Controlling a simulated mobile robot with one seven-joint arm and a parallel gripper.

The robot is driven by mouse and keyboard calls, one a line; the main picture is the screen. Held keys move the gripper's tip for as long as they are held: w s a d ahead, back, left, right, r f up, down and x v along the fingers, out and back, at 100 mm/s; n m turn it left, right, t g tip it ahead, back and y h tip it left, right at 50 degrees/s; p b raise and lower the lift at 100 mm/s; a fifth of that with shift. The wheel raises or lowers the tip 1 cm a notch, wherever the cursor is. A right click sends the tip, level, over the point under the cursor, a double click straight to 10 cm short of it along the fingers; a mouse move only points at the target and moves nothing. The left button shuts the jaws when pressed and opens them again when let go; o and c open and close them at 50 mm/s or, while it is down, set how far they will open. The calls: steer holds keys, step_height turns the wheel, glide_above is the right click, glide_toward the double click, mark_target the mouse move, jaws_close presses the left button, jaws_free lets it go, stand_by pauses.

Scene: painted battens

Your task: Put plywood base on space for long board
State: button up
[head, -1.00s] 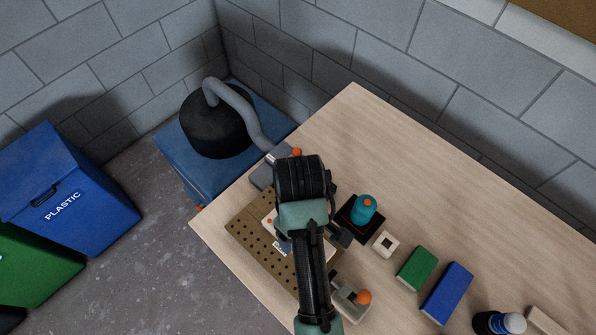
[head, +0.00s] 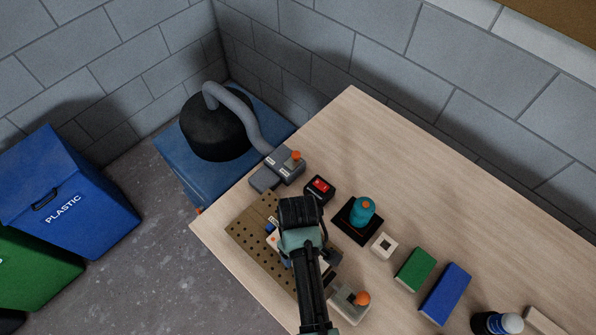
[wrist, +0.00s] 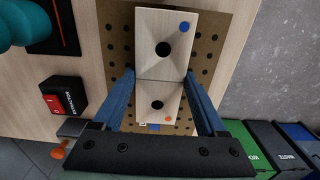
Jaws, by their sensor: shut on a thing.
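My gripper (wrist: 160,78) is shut on the pale plywood base (wrist: 165,30), with one blue finger at each side of it. The wrist view shows two pale faces end to end. The upper face has a dark hole and a blue dot. The lower face (wrist: 160,100) has a dark hole and an orange dot. I cannot tell whether they are one piece. Both lie over a brown perforated board (wrist: 215,30). In the head view the perforated board (head: 243,232) is partly under my arm, and the plywood is mostly hidden. The gap beneath it cannot be judged.
A red switch box (head: 319,187), a grey box with an orange knob (head: 285,164) and a teal object on a black base (head: 361,212) stand close by. A lever box (head: 349,303), green block (head: 414,269) and blue block (head: 445,293) lie right.

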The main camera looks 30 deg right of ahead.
steer(key=shift+f, duration=0.15)
steer(key=o, duration=1.5)
step_height(320, 180, up, 12)
steer(key=shift+r, duration=0.2)
